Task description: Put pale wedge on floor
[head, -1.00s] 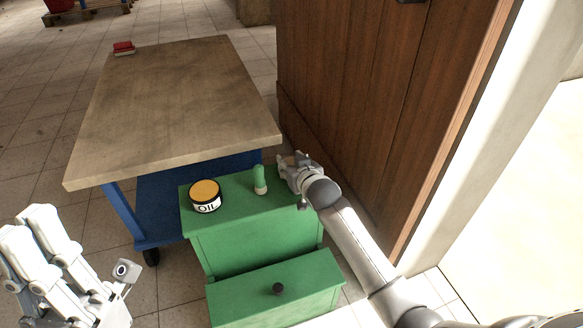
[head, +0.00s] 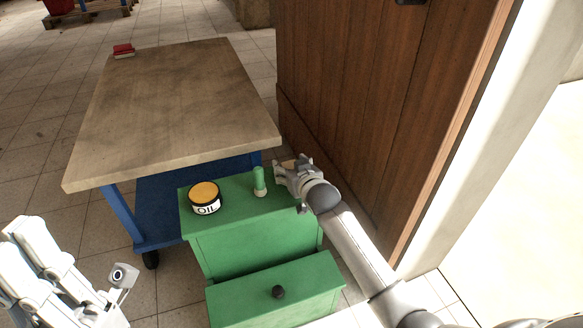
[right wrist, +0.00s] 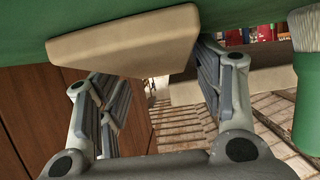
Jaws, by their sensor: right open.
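The pale wedge (right wrist: 125,42) is a beige block with slanted sides. In the right wrist view it lies against the green cabinet top, and that view looks upside down. My right gripper (head: 284,172) is open at the right rear edge of the cabinet top. In the right wrist view its fingers are spread on either side below the wedge, which they do not grip. In the head view the wedge is mostly hidden by the gripper. My left gripper (head: 50,272) is at the lower left, away from the cabinet, and its jaws are unclear. The tiled floor (head: 40,165) shows at the left.
On the green cabinet (head: 230,218) stand an oil tin (head: 205,199) and a green brush (head: 260,182), close to my right gripper. The cabinet's drawer (head: 310,285) is pulled out. A wooden-topped table (head: 180,110) is behind, and a brown door (head: 350,110) at the right.

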